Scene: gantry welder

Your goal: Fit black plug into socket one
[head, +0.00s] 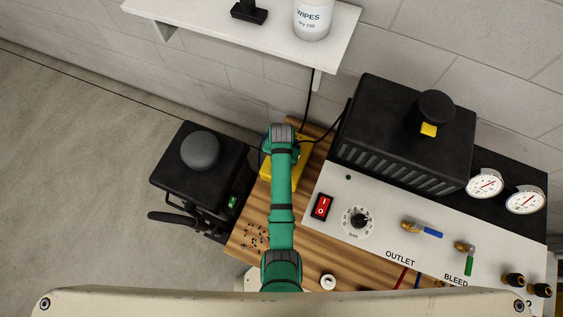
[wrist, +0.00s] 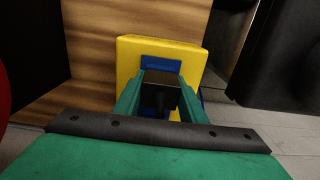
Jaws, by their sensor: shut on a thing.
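The yellow socket box (head: 298,176) sits on the wooden bench, partly covered by my arm in the head view. It shows closer in the wrist view (wrist: 128,62), with a blue socket part (wrist: 160,64) on its face. My gripper (wrist: 160,84) is shut on the black plug (wrist: 160,92), which sits dark between the green fingers over the box. The fingers and plug hide the plug's front end, so I cannot tell whether it is in a socket. No socket number is readable. The head view hides the fingertips.
A black vented unit (head: 405,130) and a white control panel (head: 335,215) with a red switch stand right of my arm. A black machine (head: 190,170) stands at left. A white shelf (head: 240,28) overhangs behind. Black cables (head: 308,105) run near the box.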

